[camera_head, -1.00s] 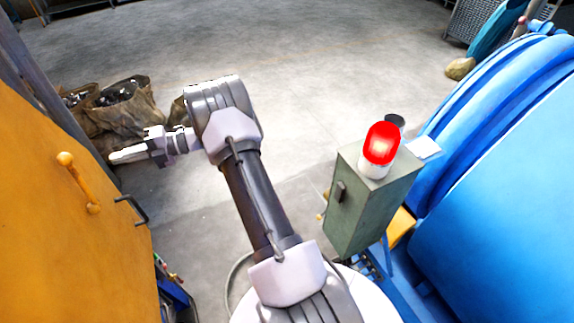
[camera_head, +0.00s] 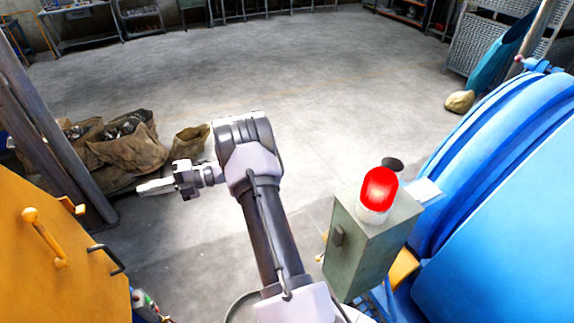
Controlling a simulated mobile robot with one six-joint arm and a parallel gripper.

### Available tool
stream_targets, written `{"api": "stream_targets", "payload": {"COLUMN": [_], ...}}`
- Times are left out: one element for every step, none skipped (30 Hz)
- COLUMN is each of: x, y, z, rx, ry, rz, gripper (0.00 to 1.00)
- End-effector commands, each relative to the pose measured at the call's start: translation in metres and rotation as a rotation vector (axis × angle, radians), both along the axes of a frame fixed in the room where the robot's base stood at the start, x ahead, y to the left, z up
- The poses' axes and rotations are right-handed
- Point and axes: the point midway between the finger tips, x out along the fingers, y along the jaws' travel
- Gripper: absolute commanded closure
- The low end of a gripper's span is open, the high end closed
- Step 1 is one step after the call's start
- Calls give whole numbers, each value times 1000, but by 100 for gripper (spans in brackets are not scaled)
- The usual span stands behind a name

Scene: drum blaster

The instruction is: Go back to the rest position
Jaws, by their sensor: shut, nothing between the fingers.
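My gripper (camera_head: 158,186) is at the left end of my raised arm and points left. Its fingers are together with nothing between them. It is in the air, in front of the brown sacks in the picture and apart from the orange cabinet (camera_head: 50,250) at the lower left. My arm rises from the bottom middle and bends left at its top joint.
A green box (camera_head: 357,250) with a lit red lamp (camera_head: 379,190) stands just right of my arm. A large blue drum machine (camera_head: 500,200) fills the right. Sacks of dark scrap (camera_head: 125,150) lie at the left. The concrete floor (camera_head: 290,80) ahead is clear.

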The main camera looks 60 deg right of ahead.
Motion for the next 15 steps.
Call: {"api": "stream_targets", "payload": {"x": [-6,-10,-15,-18,-20,-23,-24,-26,-27,-27,-28,-28,-27,-28,-29], "y": [-11,-16,-24,-28,-32,-36,-39,-40,-42,-42,-43,-42,-39,-33,-18], "z": [0,0,0,0,0,0,-1,-1,-1,-1,-1,-1,1,4,10], "rx": [0,-1,-1,-1,-1,0,0,0,0,0,0,-4,-18,-47,-119], "ry": [0,-1,-1,-2,-2,-1,-1,-1,0,0,0,-2,-9,-23,-59], "rz": [-2,-1,0,0,1,1,0,1,2,3,3,5,13,29,69], "gripper": [100,100,100,100,100,100,100,100,100,100,100,100,100,100,100]}}
